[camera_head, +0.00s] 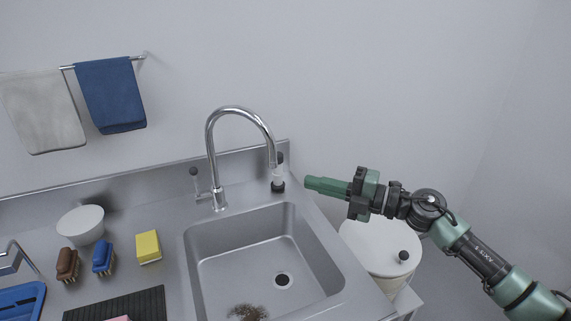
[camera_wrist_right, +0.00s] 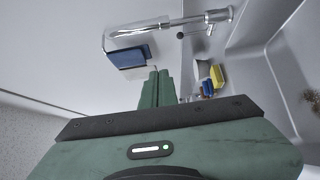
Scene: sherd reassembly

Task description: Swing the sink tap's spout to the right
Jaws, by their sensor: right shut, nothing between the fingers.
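The chrome sink tap (camera_head: 212,160) stands behind the sink basin (camera_head: 262,262), with a tall arched spout whose end hangs to the right, above the basin's back right corner. Its side lever (camera_head: 195,182) is on the left of the base. My right gripper (camera_head: 308,183) is shut and empty, pointing left, a little right of the spout's end and apart from it. In the right wrist view the shut fingers (camera_wrist_right: 158,78) show below the tap (camera_wrist_right: 165,27), which appears sideways. My left gripper is not in view.
A small dark-based bottle (camera_head: 278,180) stands behind the basin near the spout's end. A white lidded bin (camera_head: 378,248) is below my right arm. A yellow sponge (camera_head: 148,246), brushes (camera_head: 103,257) and a white bowl (camera_head: 82,224) sit left of the basin. Towels (camera_head: 112,95) hang on the wall.

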